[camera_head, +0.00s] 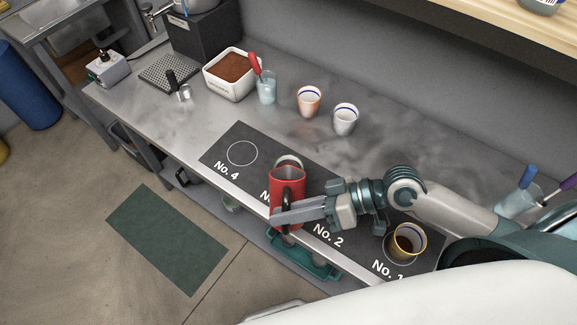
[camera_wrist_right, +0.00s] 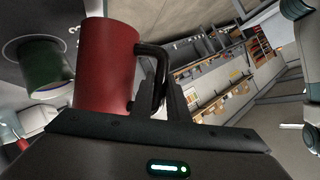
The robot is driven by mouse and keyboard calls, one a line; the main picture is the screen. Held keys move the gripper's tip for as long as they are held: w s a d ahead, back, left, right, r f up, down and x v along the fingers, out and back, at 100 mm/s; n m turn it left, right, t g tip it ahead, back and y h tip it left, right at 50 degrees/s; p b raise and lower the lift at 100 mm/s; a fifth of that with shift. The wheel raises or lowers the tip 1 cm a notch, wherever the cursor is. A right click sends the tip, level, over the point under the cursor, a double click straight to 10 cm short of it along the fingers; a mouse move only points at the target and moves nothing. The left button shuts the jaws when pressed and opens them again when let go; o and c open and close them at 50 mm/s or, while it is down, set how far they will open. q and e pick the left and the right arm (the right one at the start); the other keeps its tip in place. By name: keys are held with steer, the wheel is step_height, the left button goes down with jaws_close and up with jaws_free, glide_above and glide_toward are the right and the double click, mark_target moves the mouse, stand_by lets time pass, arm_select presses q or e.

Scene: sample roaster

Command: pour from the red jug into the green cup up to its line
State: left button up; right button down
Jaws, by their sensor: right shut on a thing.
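The red jug (camera_head: 287,188) is in front of the No. 3 place on the dark mat, with its black handle toward me. My right gripper (camera_head: 287,213) is shut on this handle; in the right wrist view its fingers (camera_wrist_right: 168,92) close around it beside the red jug (camera_wrist_right: 106,68). The jug looks near upright. A green cup (camera_wrist_right: 42,68) shows beyond the jug in the right wrist view. In the head view only a pale cup rim (camera_head: 289,160) shows behind the jug; the cup's body, line and contents are hidden. My left gripper is not in view.
A yellow cup (camera_head: 405,243) with dark liquid stands at No. 1. The No. 4 circle (camera_head: 242,153) and No. 2 label area are bare. An orange cup (camera_head: 309,101), a white cup (camera_head: 345,119) and a white bin of brown grounds (camera_head: 231,91) stand farther back.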

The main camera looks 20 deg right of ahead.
steer(key=shift+s, duration=0.2)
steer(key=shift+s+a+f+n+t, duration=0.3)
steer(key=shift+s+n, duration=0.15)
steer(key=shift+s, duration=0.2)
steer(key=shift+s+a+f+n+t, duration=0.2)
steer(key=shift+s+f+n+t, duration=0.1)
steer(key=shift+s+n, duration=0.25)
steer(key=shift+s+a+f+n+t+h+b, duration=0.15)
steer(key=shift+s+f+n+t+b, duration=0.25)
steer(key=shift+f, duration=0.25)
steer(key=shift+s+a+f+n+t+h+b, duration=0.2)
steer(key=shift+s+f+n+t+b, duration=0.2)
steer(key=shift+f, duration=0.3)
steer(key=shift+s+a+f+n+t+h+b, duration=0.15)
steer(key=shift+s+f+n+t+b, duration=0.15)
steer(key=shift+s+f+n+t, duration=0.25)
steer(key=shift+f, duration=0.1)
step_height(320, 180, up, 12)
steer(key=p, duration=1.3)
glide_above(286, 233)
steer(key=s+a, duration=0.1)
steer(key=s, duration=0.2)
steer(key=shift+w, duration=0.25)
steer(key=shift+b, duration=0.3)
